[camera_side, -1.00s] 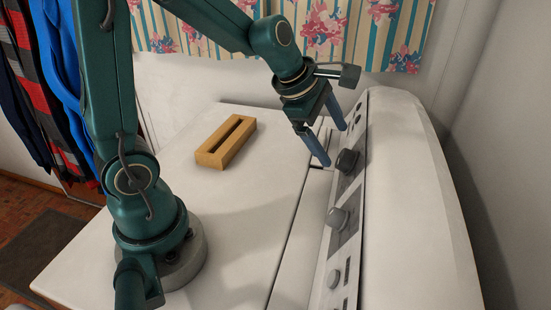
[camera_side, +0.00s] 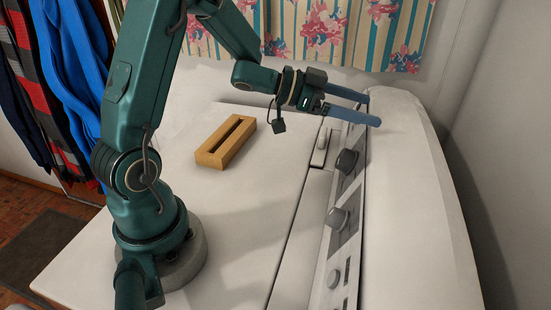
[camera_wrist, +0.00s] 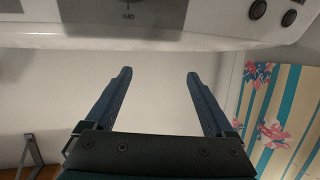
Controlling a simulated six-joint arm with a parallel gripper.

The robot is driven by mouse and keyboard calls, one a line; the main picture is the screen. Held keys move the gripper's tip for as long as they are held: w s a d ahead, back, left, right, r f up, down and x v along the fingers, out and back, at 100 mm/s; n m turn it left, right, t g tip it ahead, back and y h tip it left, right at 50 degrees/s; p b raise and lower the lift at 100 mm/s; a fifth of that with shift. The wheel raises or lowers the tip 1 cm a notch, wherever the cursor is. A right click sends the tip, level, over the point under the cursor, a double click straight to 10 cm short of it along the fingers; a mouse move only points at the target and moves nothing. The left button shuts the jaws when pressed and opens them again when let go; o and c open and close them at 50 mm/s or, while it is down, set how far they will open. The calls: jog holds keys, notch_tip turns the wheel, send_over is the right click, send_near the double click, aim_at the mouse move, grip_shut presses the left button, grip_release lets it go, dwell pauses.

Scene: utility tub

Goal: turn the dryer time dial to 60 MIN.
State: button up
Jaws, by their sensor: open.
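The dryer's control panel (camera_side: 345,185) runs along the right side of the white top.
A wooden block with a slot (camera_side: 226,142) lies on the white top (camera_side: 240,215), left of the panel. A small pale latch-like piece (camera_side: 320,148) is beside the panel's far end. A floral curtain (camera_side: 330,35) hangs behind. Much of the white top is clear.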

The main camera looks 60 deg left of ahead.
aim_at(341, 155)
jog(key=s+f+m+g+h, duration=0.1)
jog(key=s+f, duration=0.1)
jog(key=s+a+f+m+g+h, duration=0.1)
jog(key=s+f, duration=0.1)
jog(key=s+a+f+m+g+h, duration=0.1)
jog(key=s+f+m+g, duration=0.1)
jog(key=s, duration=0.1)
jog(key=shift+s+a+f, duration=0.1)
jog(key=shift+a+f, duration=0.1)
jog(key=shift+f, duration=0.2)
jog(key=shift+a+f, duration=0.2)
jog(key=shift+x, duration=2.4)
jog(key=shift+a+f, duration=0.1)
jog(key=c, duration=1.4)
